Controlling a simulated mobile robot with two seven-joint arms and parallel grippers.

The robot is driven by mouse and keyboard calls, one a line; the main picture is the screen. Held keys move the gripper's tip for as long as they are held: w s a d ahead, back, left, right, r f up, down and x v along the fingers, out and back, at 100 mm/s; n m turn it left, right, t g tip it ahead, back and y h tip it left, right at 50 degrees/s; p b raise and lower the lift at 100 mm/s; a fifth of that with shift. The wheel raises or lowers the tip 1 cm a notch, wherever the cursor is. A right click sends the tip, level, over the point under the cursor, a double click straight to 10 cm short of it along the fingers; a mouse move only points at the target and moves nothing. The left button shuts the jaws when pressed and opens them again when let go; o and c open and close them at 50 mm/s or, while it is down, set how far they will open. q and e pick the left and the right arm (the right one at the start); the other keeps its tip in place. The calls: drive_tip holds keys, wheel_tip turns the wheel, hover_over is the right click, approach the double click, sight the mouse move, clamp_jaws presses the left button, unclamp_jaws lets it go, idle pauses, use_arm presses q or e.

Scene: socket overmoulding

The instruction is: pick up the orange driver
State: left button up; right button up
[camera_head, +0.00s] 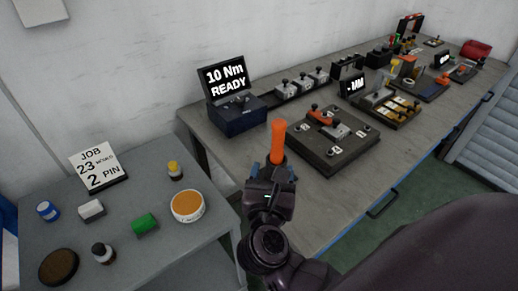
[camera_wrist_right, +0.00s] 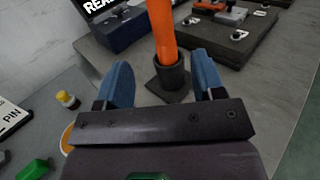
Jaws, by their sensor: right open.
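The orange driver (camera_head: 278,141) stands upright in a dark round holder on the bench. In the right wrist view the driver (camera_wrist_right: 163,30) rises from the black holder (camera_wrist_right: 168,82), which has a square base. My right gripper (camera_head: 271,178) is in front of the driver in the head view. In the wrist view my right gripper (camera_wrist_right: 165,85) has its two blue fingers apart, one to each side of the holder, and nothing is held between them. The wrist hides part of the holder in the head view. My left gripper is not in view.
A dark blue box with a "10 Nm READY" screen (camera_head: 226,80) stands behind the driver. A black fixture plate (camera_head: 330,160) lies to its right. A lower grey table (camera_head: 165,255) at left holds a job card, several small bottles and an orange-topped tub (camera_head: 187,206).

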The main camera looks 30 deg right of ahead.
sight(278, 142)
drive_tip(key=x, duration=0.5)
drive_tip(key=shift+d+r, duration=0.1)
drive_tip(key=shift+r+p+x, duration=0.2)
drive_tip(key=shift+x, duration=1.15)
drive_tip(key=shift+r+p+x, duration=0.2)
drive_tip(key=shift+x, duration=1.2)
clamp_jaws()
